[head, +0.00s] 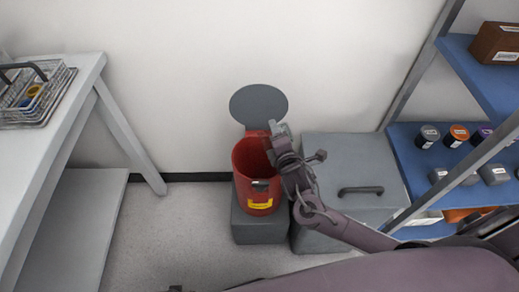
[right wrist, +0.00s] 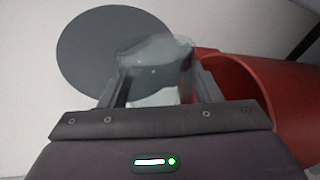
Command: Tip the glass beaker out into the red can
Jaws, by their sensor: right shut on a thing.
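The red can (head: 244,160) stands on a grey block with its round grey lid (head: 259,104) raised behind it. A yellow label is on its front. My right gripper (head: 277,140) is at the can's right rim, over the opening's right side. In the right wrist view my right gripper (right wrist: 157,88) is shut on the clear glass beaker (right wrist: 155,55), with the lid behind it and the red can (right wrist: 255,85) at the right. The beaker's contents and its exact tilt cannot be told. My left gripper is not in view.
A grey box (head: 350,165) with a black handle stands right of the can. A blue shelf (head: 405,170) with jars is at the right. A white table (head: 60,115) with a wire basket (head: 38,100) is at the left. Floor left of the can is clear.

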